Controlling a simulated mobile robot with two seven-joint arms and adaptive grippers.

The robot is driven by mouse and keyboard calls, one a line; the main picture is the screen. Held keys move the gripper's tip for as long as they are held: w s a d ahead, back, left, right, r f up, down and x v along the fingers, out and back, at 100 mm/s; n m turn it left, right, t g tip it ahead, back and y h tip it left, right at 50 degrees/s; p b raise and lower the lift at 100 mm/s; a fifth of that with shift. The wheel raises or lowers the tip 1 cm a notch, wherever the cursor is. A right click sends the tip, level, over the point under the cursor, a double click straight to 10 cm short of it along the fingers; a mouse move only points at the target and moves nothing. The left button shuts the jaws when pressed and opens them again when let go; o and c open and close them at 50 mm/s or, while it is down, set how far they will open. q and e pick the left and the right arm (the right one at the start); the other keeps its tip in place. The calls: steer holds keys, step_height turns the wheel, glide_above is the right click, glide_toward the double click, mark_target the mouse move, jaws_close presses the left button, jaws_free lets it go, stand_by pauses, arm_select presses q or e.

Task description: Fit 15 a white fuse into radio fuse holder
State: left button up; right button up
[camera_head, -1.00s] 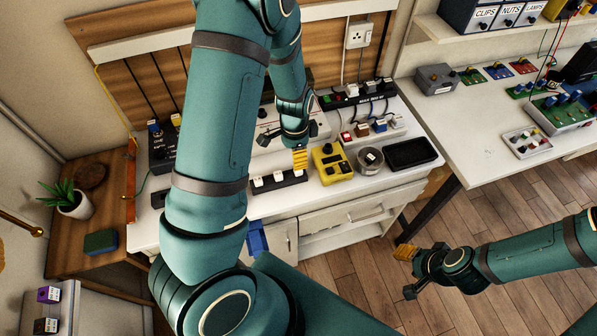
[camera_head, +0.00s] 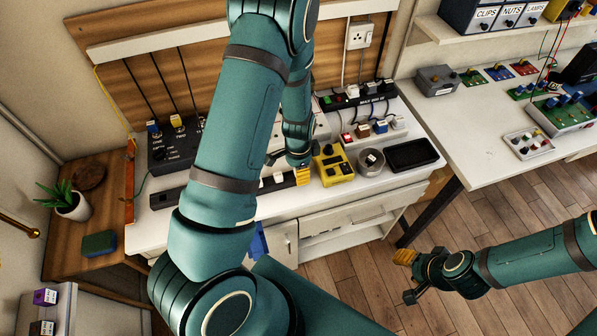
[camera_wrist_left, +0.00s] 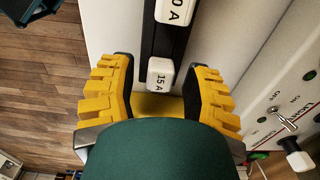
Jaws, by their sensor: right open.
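A white fuse marked 15 A (camera_wrist_left: 160,74) sits in a black strip (camera_wrist_left: 163,42) in the left wrist view. My left gripper (camera_wrist_left: 163,98) is open, its yellow fingers on either side of this fuse and apart from it. In the head view my left gripper (camera_head: 301,176) is low at the right end of the strip (camera_head: 165,198), which my left arm partly hides. My right gripper (camera_head: 405,275) is open and empty over the floor. A fuse holder on the radio cannot be made out clearly.
A white panel with a toggle switch (camera_wrist_left: 284,118) lies right of the strip in the left wrist view. A yellow meter (camera_head: 333,165), a round tin (camera_head: 371,161) and a black tray (camera_head: 412,154) stand on the bench to the right. A plant (camera_head: 70,203) is far left.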

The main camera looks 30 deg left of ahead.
arm_select(q)
steer(key=c, duration=0.6)
